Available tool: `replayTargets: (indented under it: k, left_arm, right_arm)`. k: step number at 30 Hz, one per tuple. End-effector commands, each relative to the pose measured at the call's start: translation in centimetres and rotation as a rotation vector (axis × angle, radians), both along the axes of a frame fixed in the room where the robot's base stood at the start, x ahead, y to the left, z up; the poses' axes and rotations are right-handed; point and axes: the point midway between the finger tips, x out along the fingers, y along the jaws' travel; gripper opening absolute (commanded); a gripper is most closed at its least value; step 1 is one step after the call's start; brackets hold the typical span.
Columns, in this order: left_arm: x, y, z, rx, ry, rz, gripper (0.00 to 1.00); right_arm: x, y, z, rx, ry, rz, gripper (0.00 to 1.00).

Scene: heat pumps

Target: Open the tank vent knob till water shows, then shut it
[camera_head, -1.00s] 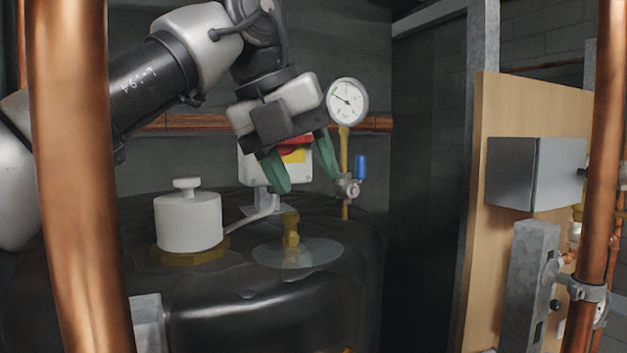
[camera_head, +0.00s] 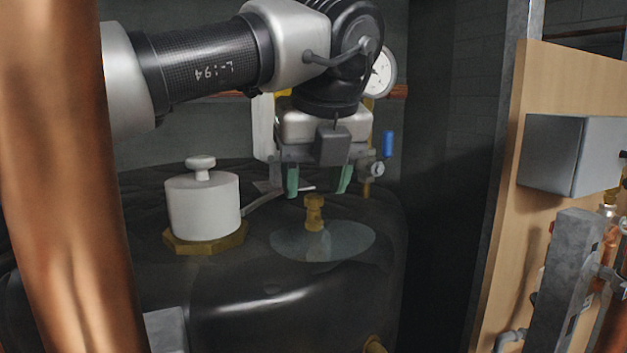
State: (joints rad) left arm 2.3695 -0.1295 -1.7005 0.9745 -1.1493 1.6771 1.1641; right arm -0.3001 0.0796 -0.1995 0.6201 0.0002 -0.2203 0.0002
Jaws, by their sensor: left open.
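The black tank (camera_head: 265,300) fills the lower middle of the view. On its top a small brass vent fitting with its knob (camera_head: 314,212) stands upright. A pale, shiny, roughly round patch (camera_head: 345,243) lies around its foot; I cannot tell if it is water or a plate. My left gripper (camera_head: 319,182) points down above and behind the brass fitting, its two green fingers apart, one to each side of it in the picture. Nothing shows between the fingers, and they do not appear to touch the knob. My right gripper is not in view.
A white capped cylinder (camera_head: 203,208) on a brass nut stands left of the vent. A gauge (camera_head: 381,72) and blue-handled valve (camera_head: 388,144) are behind right. A copper pipe (camera_head: 65,180) blocks the left foreground. A grey box (camera_head: 572,155) hangs on a wooden board at right.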

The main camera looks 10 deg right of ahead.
Motion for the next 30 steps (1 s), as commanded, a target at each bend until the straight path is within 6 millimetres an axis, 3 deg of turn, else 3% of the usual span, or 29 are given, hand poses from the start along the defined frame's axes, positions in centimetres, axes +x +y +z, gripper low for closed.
replayTargets:
  k: [6, 13, 23, 30]
  left_arm:
    - [0.51, 0.06, -1.19, -0.001, 0.0, 0.0, 0.52]
    - [0.52, 0.05, -1.27, -0.001, -0.001, 0.0, 0.52]
    - [0.5, 0.05, -1.23, -0.001, 0.0, 0.0, 0.03]
    - [0.49, 0.05, -1.26, -0.003, 0.0, -0.017, 0.02]
  right_arm:
    - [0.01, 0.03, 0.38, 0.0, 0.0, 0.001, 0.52]
    - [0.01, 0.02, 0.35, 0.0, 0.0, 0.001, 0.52]
    - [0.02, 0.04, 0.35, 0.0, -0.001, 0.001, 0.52]
    - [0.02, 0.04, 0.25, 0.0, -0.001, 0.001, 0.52]
